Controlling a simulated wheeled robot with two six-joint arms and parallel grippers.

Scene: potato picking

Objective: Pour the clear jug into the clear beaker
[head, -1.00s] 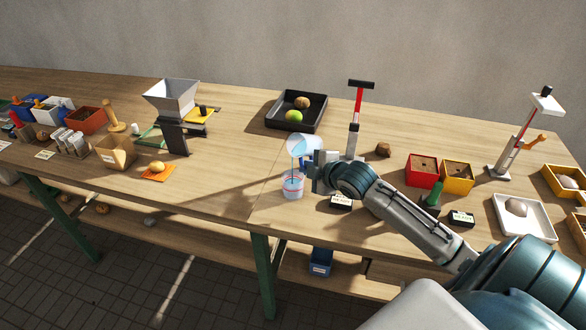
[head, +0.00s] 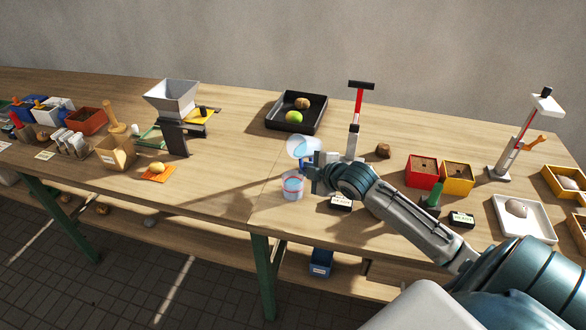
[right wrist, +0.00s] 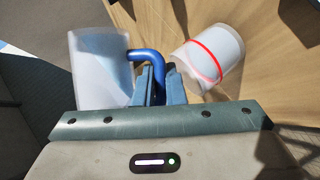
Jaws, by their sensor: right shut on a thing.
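The clear jug (head: 303,146) is tilted above the clear beaker (head: 292,186), its mouth toward the left. My right gripper (head: 309,172) is shut on the jug's blue handle (right wrist: 148,54). In the right wrist view, my right gripper's fingers (right wrist: 153,86) close around the handle, with the jug (right wrist: 98,68) on the left. The beaker (right wrist: 208,60), with a red band, is on the right there. In the head view the beaker stands on the table with bluish contents. No stream shows clearly between jug and beaker. My left gripper is out of view.
A black tray (head: 321,117) with two round items is behind the jug. A red-and-black stand (head: 355,125) is close to my right gripper. The table left of the beaker is clear.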

